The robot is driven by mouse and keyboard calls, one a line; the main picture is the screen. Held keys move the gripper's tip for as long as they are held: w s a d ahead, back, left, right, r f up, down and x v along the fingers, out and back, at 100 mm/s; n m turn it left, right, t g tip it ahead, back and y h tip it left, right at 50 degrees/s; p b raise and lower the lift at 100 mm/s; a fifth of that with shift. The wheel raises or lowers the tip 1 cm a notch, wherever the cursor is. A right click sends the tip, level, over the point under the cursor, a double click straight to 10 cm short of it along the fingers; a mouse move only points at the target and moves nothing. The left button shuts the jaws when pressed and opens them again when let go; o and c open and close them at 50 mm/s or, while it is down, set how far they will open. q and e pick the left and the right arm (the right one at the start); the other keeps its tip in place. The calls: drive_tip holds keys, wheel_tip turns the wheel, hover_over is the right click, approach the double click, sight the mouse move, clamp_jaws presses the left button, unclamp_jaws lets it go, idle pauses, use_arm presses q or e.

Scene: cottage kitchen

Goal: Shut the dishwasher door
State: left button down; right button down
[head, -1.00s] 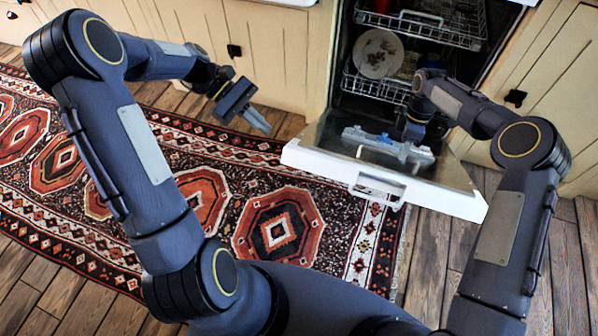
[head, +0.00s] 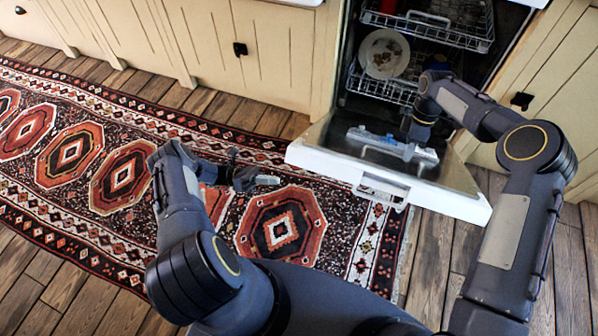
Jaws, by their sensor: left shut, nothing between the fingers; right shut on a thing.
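The dishwasher (head: 345,90) stands open at the upper right of the head view. Its door (head: 465,190) is folded down toward me, with a white front edge and a handle opening (head: 383,188). A pale grey-blue part lies along the door's inner face. My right gripper (head: 408,147) is low over this inner face, shut on part of the door; its fingers are hard to make out. My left gripper (head: 267,180) is shut and empty above the rug, left of the door and apart from it.
The racks (head: 430,28) are inside the dishwasher, with a plate (head: 384,54) on the lower one. Cream cabinets (head: 275,60) flank it. A patterned rug (head: 215,140) covers the wooden floor (head: 440,240) at the left.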

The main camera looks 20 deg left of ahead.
sight(306, 158)
drive_tip(key=shift+w+d+f, duration=0.25)
drive_tip(key=shift+w+d, duration=0.05)
drive_tip(key=shift+w, duration=0.3)
use_arm(q)
drive_tip(key=w+d+r, duration=0.3)
drive_tip(key=d+r, duration=0.2)
drive_tip(key=d, duration=0.4)
drive_tip(key=shift+w+d, duration=0.3)
drive_tip(key=w+r, duration=0.2)
drive_tip(key=r, duration=0.1)
drive_tip(key=shift+w+r, duration=0.15)
drive_tip(key=shift+r, duration=0.15)
use_arm(e)
drive_tip(key=shift+f, duration=0.1)
use_arm(q)
drive_tip(key=shift+w+r, duration=0.1)
drive_tip(key=shift+w, duration=0.05)
use_arm(e)
drive_tip(key=shift+f, duration=0.1)
use_arm(q)
drive_tip(key=shift+w, duration=0.1)
use_arm(e)
drive_tip(key=c, duration=1.6)
unclamp_jaws()
drive_tip(key=shift+a+f, duration=0.1)
drive_tip(key=shift+o, duration=0.5)
drive_tip(key=shift+a, duration=0.1)
